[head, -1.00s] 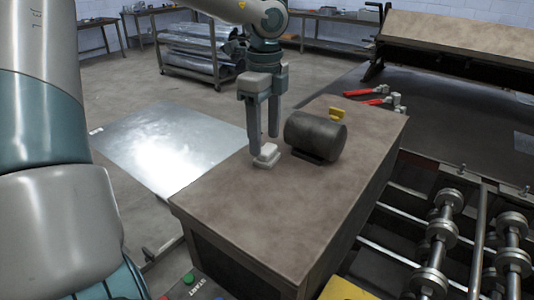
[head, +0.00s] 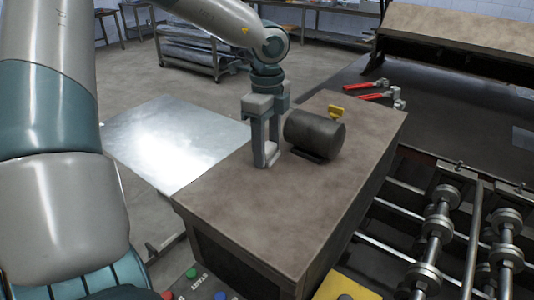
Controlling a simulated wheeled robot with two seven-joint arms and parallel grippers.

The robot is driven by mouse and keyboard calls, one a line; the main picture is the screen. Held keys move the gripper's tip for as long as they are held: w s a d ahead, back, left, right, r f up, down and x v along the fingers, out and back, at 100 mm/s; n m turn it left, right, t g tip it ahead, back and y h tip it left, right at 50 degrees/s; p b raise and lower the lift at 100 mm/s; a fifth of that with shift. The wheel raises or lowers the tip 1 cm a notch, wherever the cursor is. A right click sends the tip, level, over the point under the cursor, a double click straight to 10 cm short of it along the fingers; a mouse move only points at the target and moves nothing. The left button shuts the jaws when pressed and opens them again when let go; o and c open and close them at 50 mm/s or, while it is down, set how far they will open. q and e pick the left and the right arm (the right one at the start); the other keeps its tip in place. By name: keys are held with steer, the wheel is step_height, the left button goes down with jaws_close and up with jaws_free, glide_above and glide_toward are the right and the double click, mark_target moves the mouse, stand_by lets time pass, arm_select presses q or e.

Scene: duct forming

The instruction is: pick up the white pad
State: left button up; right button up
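The white pad (head: 270,150) lies on the brown-topped bench, near its left edge and left of a dark cylinder. Only a small part of it shows, between the fingers. My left gripper (head: 267,158) points straight down, with its fingertips low around the pad, close to the bench top. The fingers stand a little apart, and I cannot tell whether they press on the pad or are just beside it. My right gripper is not in view.
The dark cylinder (head: 315,135) lies on its stand close to the right of my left gripper. A yellow item (head: 336,112) sits behind it. Red-handled tools (head: 371,92) lie on the dark table. The bench's front half (head: 270,225) is clear.

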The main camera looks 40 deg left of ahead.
mark_target(271, 150)
arm_select(q)
steer(key=c, duration=0.3)
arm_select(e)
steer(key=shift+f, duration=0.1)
